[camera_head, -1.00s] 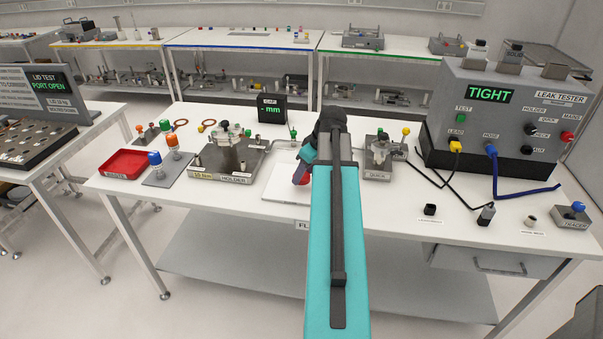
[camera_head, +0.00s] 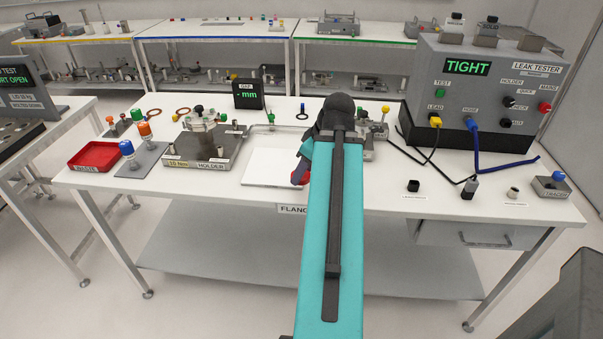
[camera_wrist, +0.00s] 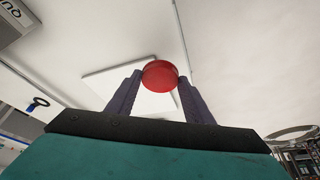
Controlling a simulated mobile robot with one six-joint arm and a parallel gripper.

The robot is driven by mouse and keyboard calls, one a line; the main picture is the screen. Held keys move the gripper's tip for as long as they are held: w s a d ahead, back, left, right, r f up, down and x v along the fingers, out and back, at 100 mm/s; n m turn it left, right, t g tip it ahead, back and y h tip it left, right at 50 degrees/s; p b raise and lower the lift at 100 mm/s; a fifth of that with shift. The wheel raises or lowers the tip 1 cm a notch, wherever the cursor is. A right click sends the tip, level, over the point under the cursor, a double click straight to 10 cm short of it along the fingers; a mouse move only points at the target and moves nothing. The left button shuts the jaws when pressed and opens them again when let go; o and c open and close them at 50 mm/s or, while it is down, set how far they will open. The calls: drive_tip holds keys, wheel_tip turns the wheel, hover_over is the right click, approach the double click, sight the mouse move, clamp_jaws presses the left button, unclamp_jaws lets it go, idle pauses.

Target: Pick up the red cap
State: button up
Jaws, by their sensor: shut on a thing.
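The red cap (camera_wrist: 160,75) is round and sits between the two dark fingertips of my gripper (camera_wrist: 157,84) in the wrist view. The gripper is shut on it. In the head view a bit of red shows at my gripper (camera_head: 300,175), low on the left of my teal arm, by the front of the bench. The white square plate (camera_head: 268,168) lies on the bench just left of the gripper; it also shows behind the cap in the wrist view (camera_wrist: 112,85). My arm hides part of the bench behind it.
The holder (camera_head: 205,152) with its posts stands left of the plate. A red tray (camera_head: 95,156) lies farther left. Small parts and the tracer (camera_head: 553,188) sit at the front right.

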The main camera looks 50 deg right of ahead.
drive_tip(key=shift+s+a+f+b, duration=0.15)
drive_tip(key=shift+s+b, duration=0.35)
drive_tip(key=shift+b, duration=1.1)
drive_tip(key=shift+s+a+b, duration=0.15)
drive_tip(key=shift+s+b, duration=0.25)
drive_tip(key=shift+b, duration=0.4)
drive_tip(key=shift+r, duration=0.25)
drive_tip(key=w+a, duration=0.2)
drive_tip(key=w, duration=0.1)
drive_tip(key=w+a, duration=0.2)
drive_tip(key=w, duration=0.2)
drive_tip(key=w+a, duration=0.3)
drive_tip(key=w, duration=0.1)
drive_tip(key=shift+a+f, duration=0.1)
drive_tip(key=shift+f, duration=0.15)
drive_tip(key=w+a, duration=0.6)
drive_tip(key=a, duration=0.5)
drive_tip(key=w+a, duration=0.7)
drive_tip(key=a, duration=0.5)
drive_tip(key=w+a, duration=0.7)
drive_tip(key=a, duration=0.4)
drive_tip(key=shift+a+f+m, duration=0.2)
drive_tip(key=shift+a+m, duration=0.1)
drive_tip(key=shift+m, duration=0.1)
